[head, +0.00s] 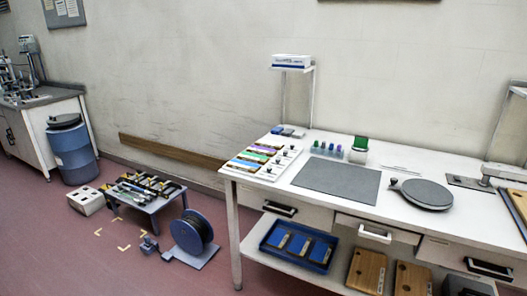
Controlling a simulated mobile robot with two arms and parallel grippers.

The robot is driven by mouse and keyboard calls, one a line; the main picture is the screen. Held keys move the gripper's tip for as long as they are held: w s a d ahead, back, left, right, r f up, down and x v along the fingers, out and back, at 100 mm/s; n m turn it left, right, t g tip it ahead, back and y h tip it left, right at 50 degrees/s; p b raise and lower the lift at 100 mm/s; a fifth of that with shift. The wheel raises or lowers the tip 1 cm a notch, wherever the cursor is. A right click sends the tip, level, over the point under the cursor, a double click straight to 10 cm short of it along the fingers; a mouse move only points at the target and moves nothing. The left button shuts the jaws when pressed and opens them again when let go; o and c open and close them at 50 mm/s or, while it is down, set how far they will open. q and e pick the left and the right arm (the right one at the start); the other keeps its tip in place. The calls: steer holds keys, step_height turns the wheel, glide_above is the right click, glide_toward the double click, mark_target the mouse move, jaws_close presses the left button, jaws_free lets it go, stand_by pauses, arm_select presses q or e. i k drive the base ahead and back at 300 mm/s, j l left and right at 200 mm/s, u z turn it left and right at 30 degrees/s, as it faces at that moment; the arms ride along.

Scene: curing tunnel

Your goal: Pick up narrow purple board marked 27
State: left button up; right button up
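A white tray (276,168) at the left end of the white workbench holds several narrow coloured strips side by side. A purple strip (264,147) appears near the back of the row, with green and light blue strips in front of it. The strips are small in the head view and no number, such as 27, can be read on them. I cannot tell for sure which one is the narrow purple board marked 27. Neither of my grippers is in view.
The workbench (310,215) carries a grey mat (338,178), a round grey plate (427,194) and a green item (360,143). A blue tray (262,245) sits on the lower shelf. A low table (150,205) and a cable reel (190,232) stand on the floor left.

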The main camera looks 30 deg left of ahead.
mark_target(269, 153)
steer(key=k+j, duration=0.35)
steer(key=i+j+z, duration=0.45)
steer(key=j, duration=0.7)
steer(key=i+j+z, duration=0.1)
steer(key=j+z, duration=0.4)
steer(key=j, duration=0.65)
steer(key=j+z, duration=0.45)
steer(key=j, duration=0.8)
